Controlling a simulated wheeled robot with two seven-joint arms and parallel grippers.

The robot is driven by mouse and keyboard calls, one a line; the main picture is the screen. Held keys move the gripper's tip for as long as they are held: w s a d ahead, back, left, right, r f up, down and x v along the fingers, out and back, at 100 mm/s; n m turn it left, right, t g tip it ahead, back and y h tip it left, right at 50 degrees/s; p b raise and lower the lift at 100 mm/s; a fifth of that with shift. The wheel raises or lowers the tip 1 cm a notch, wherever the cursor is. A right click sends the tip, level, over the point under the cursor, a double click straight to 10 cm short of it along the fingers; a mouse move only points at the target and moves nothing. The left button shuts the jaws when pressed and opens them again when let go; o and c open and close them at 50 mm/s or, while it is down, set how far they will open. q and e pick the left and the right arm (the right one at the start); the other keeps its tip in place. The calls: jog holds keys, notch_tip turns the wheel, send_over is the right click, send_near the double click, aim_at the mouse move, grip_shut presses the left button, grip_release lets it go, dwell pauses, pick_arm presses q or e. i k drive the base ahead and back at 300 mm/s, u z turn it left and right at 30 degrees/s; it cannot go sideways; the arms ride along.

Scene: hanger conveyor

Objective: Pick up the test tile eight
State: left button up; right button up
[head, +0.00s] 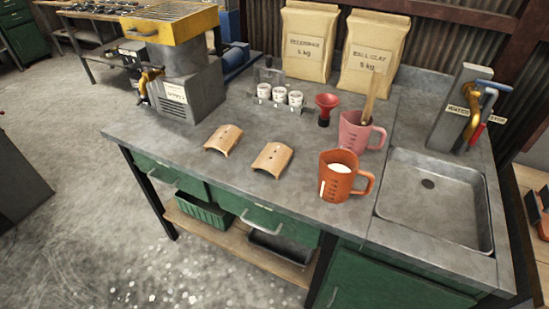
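Two curved tan tiles with small holes lie arched side up on the grey workbench (215,180). One tile (224,138) is on the left, and the other tile (272,158) is to its right and nearer the front edge. They lie apart from each other. No number is readable on either, so I cannot tell which is test tile eight. Neither of my grippers is in view.
An orange jug (335,185) with white contents stands right of the tiles, before a pink jug (352,138). Behind are a red funnel (326,104), small white-topped jars (279,95) and clay bags (305,45). A sink (435,200) is right, a yellow-topped machine (185,95) left.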

aim_at(274, 158)
jog(key=z, duration=0.5)
jog(key=k, duration=1.15)
jog(key=u, duration=0.5)
jog(key=i, duration=1.65)
jog(key=z, duration=0.8)
